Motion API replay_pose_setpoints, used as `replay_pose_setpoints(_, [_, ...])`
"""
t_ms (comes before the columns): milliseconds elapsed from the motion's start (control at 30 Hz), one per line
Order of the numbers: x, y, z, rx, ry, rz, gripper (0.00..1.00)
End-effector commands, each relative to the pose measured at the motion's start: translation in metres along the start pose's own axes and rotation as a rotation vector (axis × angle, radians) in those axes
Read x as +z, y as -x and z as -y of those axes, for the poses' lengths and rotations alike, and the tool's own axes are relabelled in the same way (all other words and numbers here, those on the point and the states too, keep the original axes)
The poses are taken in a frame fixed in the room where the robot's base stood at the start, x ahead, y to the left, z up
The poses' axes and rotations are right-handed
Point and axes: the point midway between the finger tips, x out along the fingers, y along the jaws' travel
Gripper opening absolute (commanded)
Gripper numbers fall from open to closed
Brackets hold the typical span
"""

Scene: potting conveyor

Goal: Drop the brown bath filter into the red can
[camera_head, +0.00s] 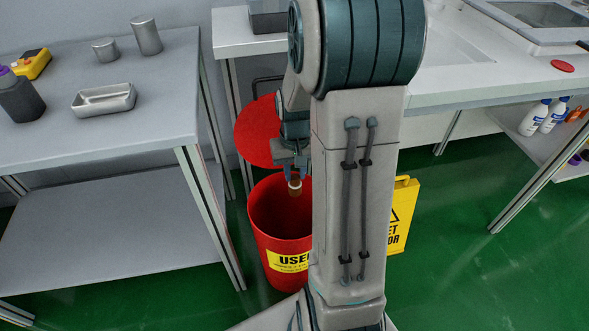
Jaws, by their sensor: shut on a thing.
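The red can (265,237) stands open on the green floor, with a yellow label on its front. Its red lid (259,132) is raised behind it. My gripper (294,181) points down over the can's opening and is shut on the small brown bath filter (295,189), which has a pale band at its top. The filter is at or just above the mouth of the can; its exact depth is hard to tell. My arm hides the right side of the can.
A grey table (150,103) at left holds a metal tray (104,98), metal cups and a dark bottle (20,98). A yellow floor sign (402,217) stands right of the can, behind my arm. A white bench (470,70) runs along the back right.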

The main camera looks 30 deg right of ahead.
Motion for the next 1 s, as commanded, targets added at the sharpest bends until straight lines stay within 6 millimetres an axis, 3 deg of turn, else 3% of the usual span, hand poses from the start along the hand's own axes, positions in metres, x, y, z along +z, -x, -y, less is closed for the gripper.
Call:
replay_pose_setpoints(100, [0.0, -0.008, 0.0, 0.0, 0.0, 0.0, 0.02])
replay_pose_setpoints(367, [0.0, -0.007, 0.0, 0.0, 0.0, 0.0, 0.02])
replay_pose_setpoints(400, [0.0, -0.007, 0.0, 0.0, 0.0, 0.0, 0.35])
replay_pose_setpoints(467, [0.0, -0.007, 0.0, 0.0, 0.0, 0.0, 0.49])
replay_pose_setpoints(767, [0.0, -0.006, 0.0, 0.0, 0.0, 0.0, 0.49])
replay_pose_setpoints(867, [0.0, 0.003, 0.0, 0.0, 0.0, -0.001, 0.49])
replay_pose_setpoints(1000, [-0.001, 0.03, 0.0, 0.0, 0.001, -0.004, 0.49])
